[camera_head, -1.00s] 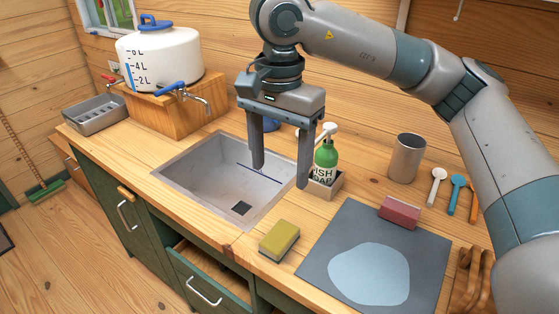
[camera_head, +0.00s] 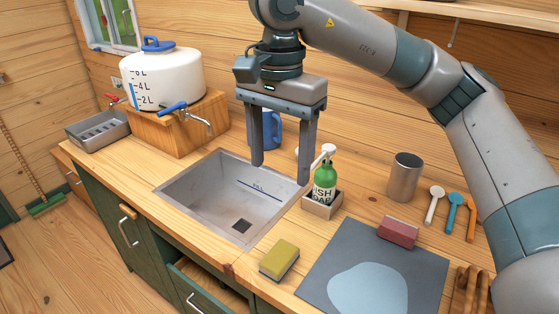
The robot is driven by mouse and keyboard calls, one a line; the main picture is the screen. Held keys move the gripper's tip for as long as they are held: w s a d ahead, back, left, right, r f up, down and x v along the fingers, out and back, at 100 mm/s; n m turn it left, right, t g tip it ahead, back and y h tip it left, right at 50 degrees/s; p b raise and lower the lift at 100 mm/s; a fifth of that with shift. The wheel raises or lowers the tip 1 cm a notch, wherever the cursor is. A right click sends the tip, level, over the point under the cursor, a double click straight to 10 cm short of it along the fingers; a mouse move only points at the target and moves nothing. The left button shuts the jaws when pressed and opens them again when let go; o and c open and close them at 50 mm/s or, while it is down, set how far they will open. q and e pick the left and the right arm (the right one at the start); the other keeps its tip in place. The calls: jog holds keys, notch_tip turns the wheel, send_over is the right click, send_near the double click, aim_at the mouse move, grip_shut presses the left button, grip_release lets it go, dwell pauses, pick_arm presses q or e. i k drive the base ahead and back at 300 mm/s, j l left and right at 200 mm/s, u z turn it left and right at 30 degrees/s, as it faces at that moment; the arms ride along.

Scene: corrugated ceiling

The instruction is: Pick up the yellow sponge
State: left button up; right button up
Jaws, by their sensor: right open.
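The yellow sponge (camera_head: 280,257), with a darker grey underside, lies on the wooden counter (camera_head: 230,262) at its front edge. It sits between the sink and the grey mat. My right gripper (camera_head: 281,172) is open and empty, fingers pointing down, above the back right part of the sink (camera_head: 215,200). In the picture it is above the sponge and clearly apart from it. My left gripper is not in view.
A green soap bottle (camera_head: 325,182) stands in a small holder close to the right finger. A blue mug (camera_head: 268,130) is behind the fingers. A red sponge (camera_head: 398,231) lies on the grey mat (camera_head: 345,248). A metal cup (camera_head: 404,178) stands behind. An open drawer (camera_head: 205,285) is below.

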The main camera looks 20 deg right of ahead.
aim_at(281, 260)
jog(key=k+j, duration=0.2)
jog(key=k, duration=0.3)
jog(key=k+j, duration=0.2)
jog(key=k, duration=0.25)
